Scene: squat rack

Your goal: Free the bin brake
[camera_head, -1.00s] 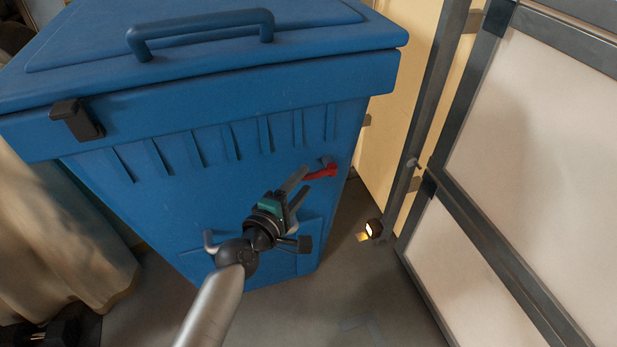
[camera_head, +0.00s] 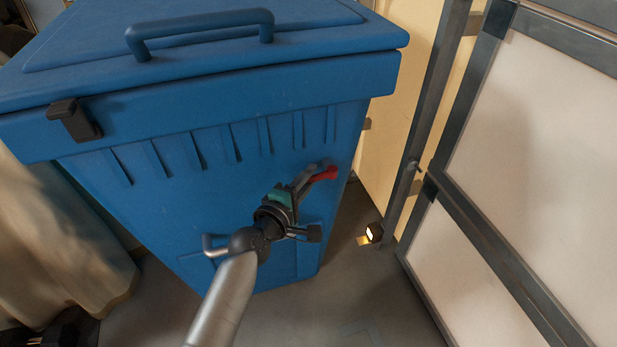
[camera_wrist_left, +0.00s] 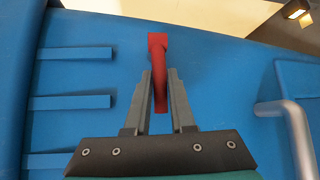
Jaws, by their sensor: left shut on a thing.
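The blue bin (camera_head: 225,140) stands in front of me with its lid down. The red brake lever (camera_head: 324,174) is on the right part of its front face. My left gripper (camera_head: 306,180) reaches up from below, and its fingers are around the lever. In the left wrist view, the red lever (camera_wrist_left: 158,58) passes between the two grey fingers of my left gripper (camera_wrist_left: 161,85), which are shut on it. The far end of the lever sticks out beyond the fingertips. My right gripper is not in view.
A metal frame with white panels (camera_head: 520,120) stands on the right. A small lit lamp (camera_head: 373,233) is low beside it. A grey handle (camera_wrist_left: 285,112) projects from the bin near my left gripper. Beige cloth (camera_head: 60,235) hangs at the left. Floor shows at lower right.

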